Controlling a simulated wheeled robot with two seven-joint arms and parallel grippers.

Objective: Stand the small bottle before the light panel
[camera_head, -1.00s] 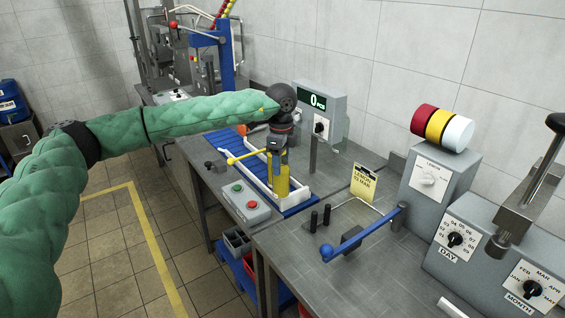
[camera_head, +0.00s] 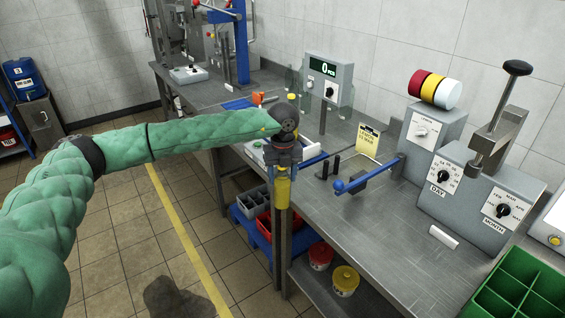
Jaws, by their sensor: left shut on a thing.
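My left gripper (camera_head: 284,166) points down at the end of the green-sleeved arm and is shut on a small yellow bottle (camera_head: 282,192). The bottle hangs upright below the fingers, in front of the near edge of the steel bench (camera_head: 335,222). The gripper hides its upper part. No light panel can be clearly made out in this view. My right gripper is out of view.
A blue-handled lever (camera_head: 362,182) and two dark posts stand on the bench. Dial boxes labelled DAY and MONTH (camera_head: 478,195) stand at the right, with a green divided crate (camera_head: 520,290) nearer. Red and yellow tubs (camera_head: 345,280) are below.

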